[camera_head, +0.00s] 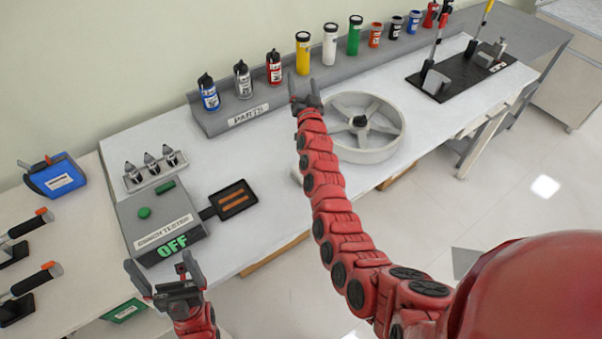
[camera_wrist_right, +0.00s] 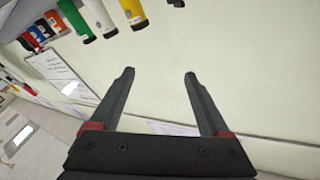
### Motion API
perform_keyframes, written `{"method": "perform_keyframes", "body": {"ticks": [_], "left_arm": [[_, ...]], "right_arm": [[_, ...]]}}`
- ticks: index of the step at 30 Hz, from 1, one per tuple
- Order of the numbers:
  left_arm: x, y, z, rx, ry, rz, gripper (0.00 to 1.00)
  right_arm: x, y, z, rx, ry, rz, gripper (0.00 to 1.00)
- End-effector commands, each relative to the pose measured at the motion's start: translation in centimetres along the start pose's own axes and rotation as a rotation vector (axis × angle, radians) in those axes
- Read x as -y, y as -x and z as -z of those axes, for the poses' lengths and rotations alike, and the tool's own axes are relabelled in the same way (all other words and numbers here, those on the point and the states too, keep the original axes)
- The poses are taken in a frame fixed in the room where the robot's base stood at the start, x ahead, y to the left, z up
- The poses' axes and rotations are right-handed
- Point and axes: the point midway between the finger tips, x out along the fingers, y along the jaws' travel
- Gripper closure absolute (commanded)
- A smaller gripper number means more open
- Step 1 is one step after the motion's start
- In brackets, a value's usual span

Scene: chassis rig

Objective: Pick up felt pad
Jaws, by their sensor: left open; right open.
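I cannot pick out a felt pad for certain in either view. A flat grey patch (camera_head: 468,262) lies on the floor at the lower right; I cannot tell whether it is a pad or part of the floor. My right gripper (camera_head: 303,88) is over the bench, between the parts shelf and the round wheel fixture. In the right wrist view it is open and empty (camera_wrist_right: 160,76), with the wall behind its fingers. My left gripper (camera_head: 164,274) is open and empty at the near edge of the bench, in front of the bench tester.
The bench tester (camera_head: 160,222) reads OFF, with a black tray (camera_head: 234,200) beside it. Several bottles stand on the parts shelf (camera_head: 238,108). The wheel fixture (camera_head: 385,146) stands right of my right arm. A blue box (camera_head: 55,178) is at left. The bench's middle is mostly clear.

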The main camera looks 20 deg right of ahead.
Motion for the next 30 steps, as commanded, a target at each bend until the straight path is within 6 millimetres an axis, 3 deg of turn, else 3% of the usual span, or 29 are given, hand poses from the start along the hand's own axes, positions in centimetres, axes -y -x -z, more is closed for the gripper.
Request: {"method": "perform_keyframes", "body": {"ticks": [1,3,5,8,12,14,18,21,26,30], "left_arm": [[0.0,-0.2,0.0,0.000,0.000,0.000,0.01],[0.0,-0.3,0.0,0.000,0.000,0.000,0.01],[0.0,-0.3,0.1,0.000,0.000,0.000,0.01],[0.0,-0.5,0.1,0.000,0.000,0.000,0.01],[0.0,-0.7,0.1,0.000,0.000,0.000,0.01],[0.0,-0.8,0.1,0.000,0.000,0.000,0.01],[0.1,-0.9,0.1,0.000,0.000,0.000,0.01],[0.1,-0.9,0.2,0.000,0.000,0.000,0.01],[0.1,-1.1,0.2,0.000,0.000,0.000,0.01],[0.1,-2.1,0.3,0.000,0.000,0.000,0.01]], "right_arm": [[2.1,-2.4,0.3,0.095,-0.013,0.033,0.20],[5.0,-4.2,-0.6,0.260,-0.017,0.084,0.20],[7.5,-4.8,-1.2,0.404,-0.001,0.130,0.20],[11.1,-3.8,-2.2,0.654,0.064,0.200,0.20],[13.0,1.3,-3.1,1.019,0.229,0.249,0.20],[12.3,4.4,-3.2,1.180,0.317,0.242,0.20],[8.7,11.6,-1.8,1.501,0.504,0.164,0.20],[6.2,15.4,-0.2,1.659,0.595,0.093,0.20],[4.2,18.5,1.2,1.784,0.657,0.026,0.20],[3.3,19.0,0.1,1.798,0.660,0.019,0.20]]}}
